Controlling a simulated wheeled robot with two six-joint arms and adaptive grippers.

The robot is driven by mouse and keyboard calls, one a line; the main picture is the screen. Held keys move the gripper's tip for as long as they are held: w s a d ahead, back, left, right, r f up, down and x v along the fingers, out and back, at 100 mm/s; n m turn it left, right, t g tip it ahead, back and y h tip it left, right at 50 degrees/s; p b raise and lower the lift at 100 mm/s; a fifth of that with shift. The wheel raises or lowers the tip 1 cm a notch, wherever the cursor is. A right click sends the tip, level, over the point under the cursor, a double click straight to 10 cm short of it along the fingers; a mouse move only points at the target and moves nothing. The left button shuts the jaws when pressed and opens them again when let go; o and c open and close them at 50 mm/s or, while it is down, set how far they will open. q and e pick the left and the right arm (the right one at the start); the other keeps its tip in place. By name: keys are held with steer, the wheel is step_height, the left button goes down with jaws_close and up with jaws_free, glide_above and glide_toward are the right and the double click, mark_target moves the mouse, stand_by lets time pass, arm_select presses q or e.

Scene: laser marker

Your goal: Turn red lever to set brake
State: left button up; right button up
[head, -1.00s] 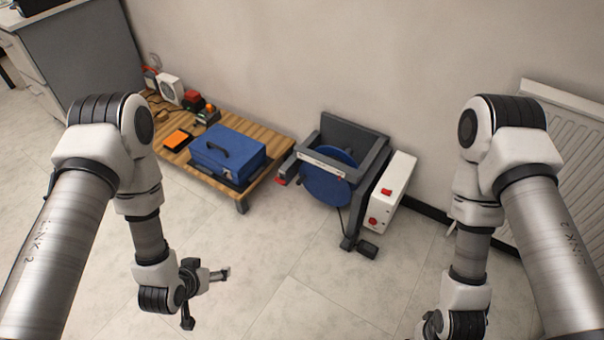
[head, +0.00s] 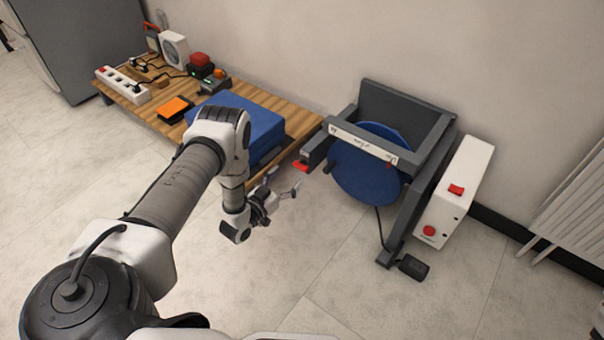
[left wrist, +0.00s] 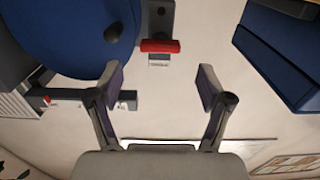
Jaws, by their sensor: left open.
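The red lever (head: 301,166) sticks out at the left front corner of the grey frame (head: 315,148) that holds the large blue disc (head: 365,180). In the left wrist view the red lever (left wrist: 160,46) lies ahead of the gap between my fingers, with a small label beside it. My left gripper (head: 286,188) is open and empty, a little below and left of the lever in the head view. Its spread fingers (left wrist: 161,85) show in the wrist view, apart from the lever. My right gripper is out of view.
A white control box (head: 460,195) with red buttons stands right of the disc frame, with a black pedal (head: 413,267) on the floor. A low wooden table (head: 115,85) holds a blue case (head: 262,118), a power strip (head: 123,84) and small devices. The floor in front is clear.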

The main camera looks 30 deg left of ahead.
mark_target(298, 167)
arm_select(q)
steer(key=w+b, duration=0.1)
steer(key=w, duration=0.1)
steer(key=w+b, duration=0.1)
steer(key=w, duration=0.2)
steer(key=shift+d+f, duration=0.2)
steer(key=shift+w+r, duration=0.2)
steer(key=shift+w, duration=0.15)
steer(key=shift+c, duration=0.3)
steer(key=c, duration=1.1)
